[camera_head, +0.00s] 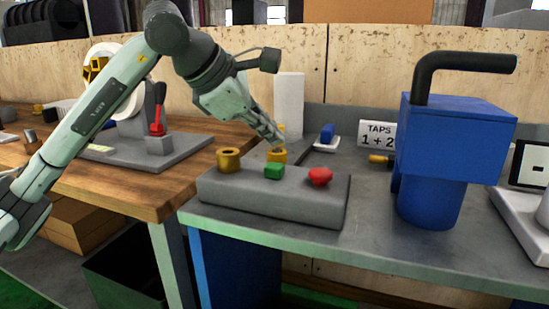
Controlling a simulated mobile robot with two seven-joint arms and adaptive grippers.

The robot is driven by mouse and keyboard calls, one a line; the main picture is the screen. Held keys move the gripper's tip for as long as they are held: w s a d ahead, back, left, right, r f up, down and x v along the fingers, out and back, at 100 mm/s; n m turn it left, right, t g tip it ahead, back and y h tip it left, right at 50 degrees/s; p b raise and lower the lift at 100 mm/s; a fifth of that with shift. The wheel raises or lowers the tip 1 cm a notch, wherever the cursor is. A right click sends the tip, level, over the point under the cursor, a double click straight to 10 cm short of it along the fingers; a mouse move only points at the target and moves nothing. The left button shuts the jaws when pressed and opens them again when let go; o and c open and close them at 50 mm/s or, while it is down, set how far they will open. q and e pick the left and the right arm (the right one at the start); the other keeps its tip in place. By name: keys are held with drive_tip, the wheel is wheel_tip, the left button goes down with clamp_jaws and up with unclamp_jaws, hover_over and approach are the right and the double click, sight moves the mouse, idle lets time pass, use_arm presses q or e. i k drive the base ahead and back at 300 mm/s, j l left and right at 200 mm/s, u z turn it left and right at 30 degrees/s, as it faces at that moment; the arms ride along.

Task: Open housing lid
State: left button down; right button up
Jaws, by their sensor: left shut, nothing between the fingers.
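My left gripper (277,142) comes in from the upper left and points down, its fingers shut and empty. Its tips are just above or at a yellow ring-shaped part (277,155) on the grey block (270,210); I cannot tell whether they touch. A white upright panel (289,100) stands behind the gripper. No part is clearly recognisable as the housing lid. My right gripper is not in view.
A blue machine (455,140) with a black pipe stands on the right of the grey table (400,245). A small blue object (327,133) lies behind the block. A device with a red lever (157,115) stands on the left wooden table (130,190).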

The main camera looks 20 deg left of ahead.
sight(466, 139)
drive_tip(key=k+l, duration=0.35)
drive_tip(key=l, duration=0.15)
drive_tip(key=k+l, duration=0.35)
drive_tip(key=l, duration=0.2)
